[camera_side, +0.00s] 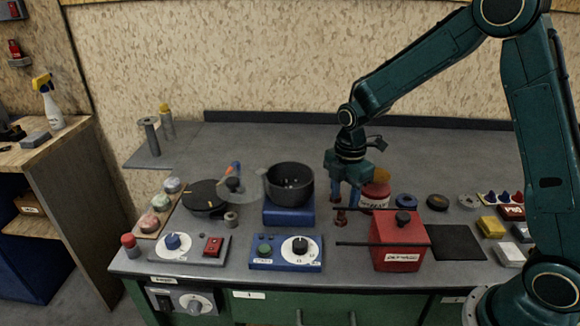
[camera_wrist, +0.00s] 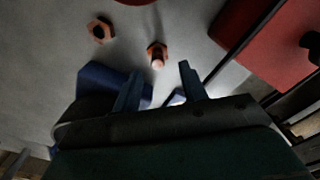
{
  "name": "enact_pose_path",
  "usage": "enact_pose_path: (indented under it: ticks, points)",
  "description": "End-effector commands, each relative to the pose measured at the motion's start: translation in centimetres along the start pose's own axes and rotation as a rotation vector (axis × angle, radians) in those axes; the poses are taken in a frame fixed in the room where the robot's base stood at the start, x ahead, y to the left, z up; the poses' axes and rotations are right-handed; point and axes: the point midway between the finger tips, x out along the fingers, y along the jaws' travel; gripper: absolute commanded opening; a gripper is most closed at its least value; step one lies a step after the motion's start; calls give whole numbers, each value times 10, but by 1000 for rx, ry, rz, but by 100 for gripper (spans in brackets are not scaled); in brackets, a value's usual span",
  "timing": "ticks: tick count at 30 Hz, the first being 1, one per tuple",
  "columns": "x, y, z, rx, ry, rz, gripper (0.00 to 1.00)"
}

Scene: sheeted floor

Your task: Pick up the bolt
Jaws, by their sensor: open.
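The bolt (camera_side: 341,216) is a small reddish-brown piece on the grey bench, just below my gripper (camera_side: 344,196) in the side view. In the wrist view the bolt (camera_wrist: 157,54) shows an orange hexagonal part and a paler round end, a little beyond the gap between my fingertips. My gripper (camera_wrist: 161,84) is open, with its two dark blue fingers apart and nothing between them. It points down. The fingers look apart from the bolt, though the exact height gap is hard to tell.
An orange hex nut (camera_wrist: 100,30) lies left of the bolt in the wrist view. A red box (camera_side: 400,248) with a dark rod stands close right, a red can (camera_side: 375,197) behind, and a black pot (camera_side: 290,182) on a blue stand (camera_side: 289,213) to the left.

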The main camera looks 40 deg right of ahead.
Motion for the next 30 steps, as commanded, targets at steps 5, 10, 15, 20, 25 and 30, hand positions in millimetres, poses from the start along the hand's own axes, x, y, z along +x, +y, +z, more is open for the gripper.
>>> enact_pose_path:
  ticks: [5, 10, 15, 20, 25, 30]
  points:
    - [6, 0, 0, 0, 0, -2, 43]
    - [22, 2, 1, 0, 0, -4, 43]
    - [41, 3, 1, 0, 0, -4, 43]
    - [51, 3, 1, 1, 0, -2, 43]
    - [52, 4, 1, 1, 1, -1, 43]
    - [52, 4, 1, 1, 1, -1, 43]
